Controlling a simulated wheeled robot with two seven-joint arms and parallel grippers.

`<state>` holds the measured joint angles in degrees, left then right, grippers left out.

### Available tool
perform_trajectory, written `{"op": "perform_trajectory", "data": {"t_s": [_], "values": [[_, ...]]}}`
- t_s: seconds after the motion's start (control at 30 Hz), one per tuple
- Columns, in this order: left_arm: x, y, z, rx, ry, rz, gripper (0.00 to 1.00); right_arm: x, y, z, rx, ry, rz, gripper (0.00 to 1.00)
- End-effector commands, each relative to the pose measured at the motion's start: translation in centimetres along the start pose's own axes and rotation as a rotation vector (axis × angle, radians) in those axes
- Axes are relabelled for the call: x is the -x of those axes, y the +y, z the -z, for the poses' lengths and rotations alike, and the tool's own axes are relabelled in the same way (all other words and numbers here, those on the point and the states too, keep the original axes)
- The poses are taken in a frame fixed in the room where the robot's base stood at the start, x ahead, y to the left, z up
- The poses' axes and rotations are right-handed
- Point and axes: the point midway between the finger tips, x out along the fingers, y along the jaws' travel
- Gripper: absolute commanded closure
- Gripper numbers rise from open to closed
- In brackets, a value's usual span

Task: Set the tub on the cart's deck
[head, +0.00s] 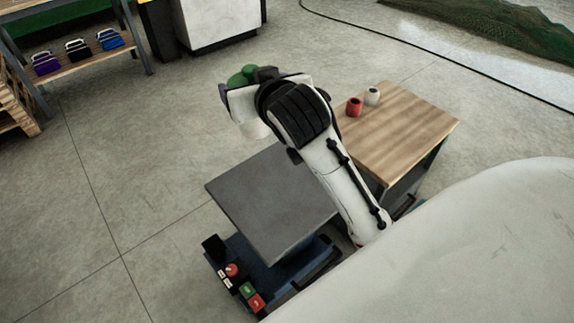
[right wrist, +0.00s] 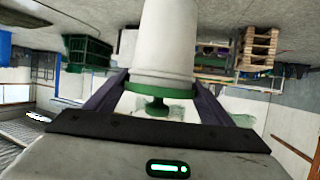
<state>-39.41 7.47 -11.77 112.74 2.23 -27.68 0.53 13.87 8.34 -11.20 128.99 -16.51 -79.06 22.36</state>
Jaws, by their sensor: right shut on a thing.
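The tub, a white tapered body with a green knobbed top (head: 243,75), is in my right gripper (head: 246,83). In the right wrist view the white tub (right wrist: 165,50) stands between the two dark fingers (right wrist: 158,95), which are shut on it near its green end. The wrist picture looks upside down, so the tub seems about upright. The cart has a flat, bare grey deck (head: 262,205) on a dark blue base. The tub is in the air by the deck's far edge, apart from it. My left gripper is not in view.
A wood-topped cabinet (head: 410,125) beside the cart holds a red cup (head: 354,106) and a white cup (head: 372,95). A control box (head: 240,284) with coloured buttons sits at the cart's near left. A shelf (head: 85,62) with several small containers is far left. Floor left of the cart is clear.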

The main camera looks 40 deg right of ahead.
Motion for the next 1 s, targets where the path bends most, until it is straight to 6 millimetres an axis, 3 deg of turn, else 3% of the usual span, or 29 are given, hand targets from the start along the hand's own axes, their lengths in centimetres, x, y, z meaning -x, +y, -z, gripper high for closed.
{"op": "perform_trajectory", "data": {"t_s": [0.03, 0.2, 0.4, 0.6, 1.0], "values": [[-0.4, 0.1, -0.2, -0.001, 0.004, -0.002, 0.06, -1.9, 1.1, -2.2, -0.011, -0.010, -0.040, 0.58], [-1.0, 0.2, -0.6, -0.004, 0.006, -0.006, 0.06, -7.0, 4.9, -8.8, -0.054, -0.013, -0.145, 0.58], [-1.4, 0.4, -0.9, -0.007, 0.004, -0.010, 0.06, -10.4, 8.0, -15.8, -0.075, -0.007, -0.191, 0.58], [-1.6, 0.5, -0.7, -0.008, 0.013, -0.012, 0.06, -11.5, 9.3, -19.4, -0.079, -0.001, -0.194, 0.58], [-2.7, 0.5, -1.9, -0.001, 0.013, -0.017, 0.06, -13.9, 9.4, -25.2, -0.079, 0.001, -0.191, 0.58]]}}
